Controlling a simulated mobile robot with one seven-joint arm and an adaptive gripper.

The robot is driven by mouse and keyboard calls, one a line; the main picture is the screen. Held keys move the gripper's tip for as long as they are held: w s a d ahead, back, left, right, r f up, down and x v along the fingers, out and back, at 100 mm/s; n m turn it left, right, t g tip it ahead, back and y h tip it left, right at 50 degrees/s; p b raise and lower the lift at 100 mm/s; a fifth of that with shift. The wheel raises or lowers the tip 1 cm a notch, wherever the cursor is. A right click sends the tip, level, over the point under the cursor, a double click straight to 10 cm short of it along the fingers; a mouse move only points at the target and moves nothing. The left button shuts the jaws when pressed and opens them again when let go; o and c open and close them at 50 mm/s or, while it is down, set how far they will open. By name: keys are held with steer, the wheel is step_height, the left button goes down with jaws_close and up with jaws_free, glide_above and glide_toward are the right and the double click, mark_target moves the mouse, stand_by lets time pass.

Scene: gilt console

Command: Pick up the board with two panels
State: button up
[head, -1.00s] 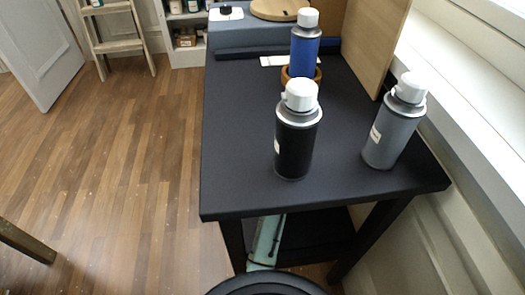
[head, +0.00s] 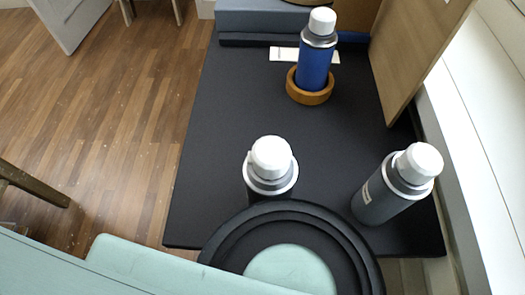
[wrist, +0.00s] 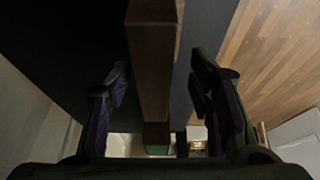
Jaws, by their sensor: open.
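A flat light-brown wooden board (head: 415,60) stands tilted at the right rear of the black table in the head view; its upper part leaves the frame, and I cannot make out two panels on it. In the wrist view, a long brown wooden piece (wrist: 152,70), seen nearly edge-on, runs down between my fingers. I cannot tell whether it is the same board. My gripper (wrist: 165,105) is open, one finger on each side of the piece with gaps visible. The head view does not show my gripper.
On the black table (head: 230,120) stand a white-capped can (head: 270,165), a grey can (head: 398,183) and a blue can (head: 316,60) in a wooden ring (head: 310,94). A white windowsill (head: 480,150) borders the right. Wooden floor (head: 120,130) lies open at the left.

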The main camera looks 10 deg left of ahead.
steer(key=shift+d+p+x, duration=0.15)
steer(key=shift+p+x, duration=0.05)
steer(key=shift+x, duration=1.05)
steer(key=shift+d+p+x, duration=0.1)
steer(key=shift+p+x, duration=0.1)
steer(key=shift+x, duration=1)
steer(key=shift+s+f, duration=0.1)
steer(key=shift+f, duration=0.25)
steer(key=shift+c, duration=0.2)
jaws_close()
